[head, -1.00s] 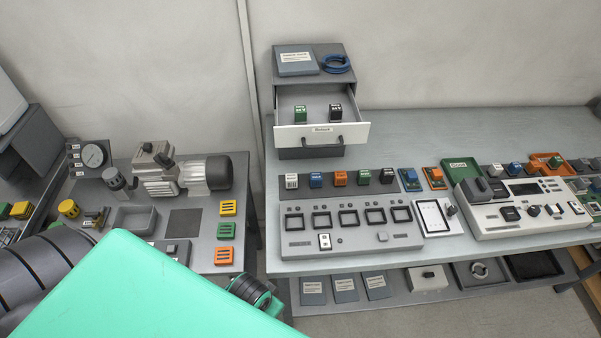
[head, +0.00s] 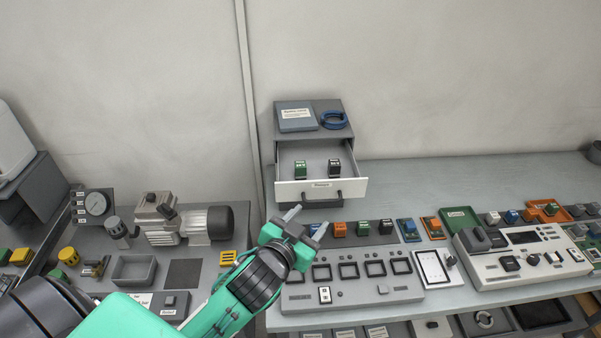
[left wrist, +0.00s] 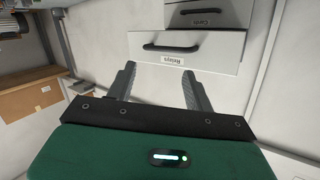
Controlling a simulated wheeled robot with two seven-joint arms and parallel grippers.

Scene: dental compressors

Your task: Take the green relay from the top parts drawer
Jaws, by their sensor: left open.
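The top parts drawer (head: 289,192) is pulled open from the grey cabinet in the head view. A green relay (head: 300,169) stands inside it on the left, with a black relay (head: 334,168) beside it on the right. My left gripper (head: 306,220) is open and empty, just in front of and below the drawer front. In the left wrist view the open fingers (left wrist: 158,88) point toward the white drawer front (left wrist: 215,50) with its dark handle and label; the drawer's inside is hidden there. My right gripper is out of view.
A manual and a blue coil (head: 333,119) lie on top of the cabinet. A row of relays (head: 362,228) and a grey socket panel (head: 348,285) stand on the bench below the drawer. A pump motor (head: 185,220) stands on the left table. Space above the drawer is clear.

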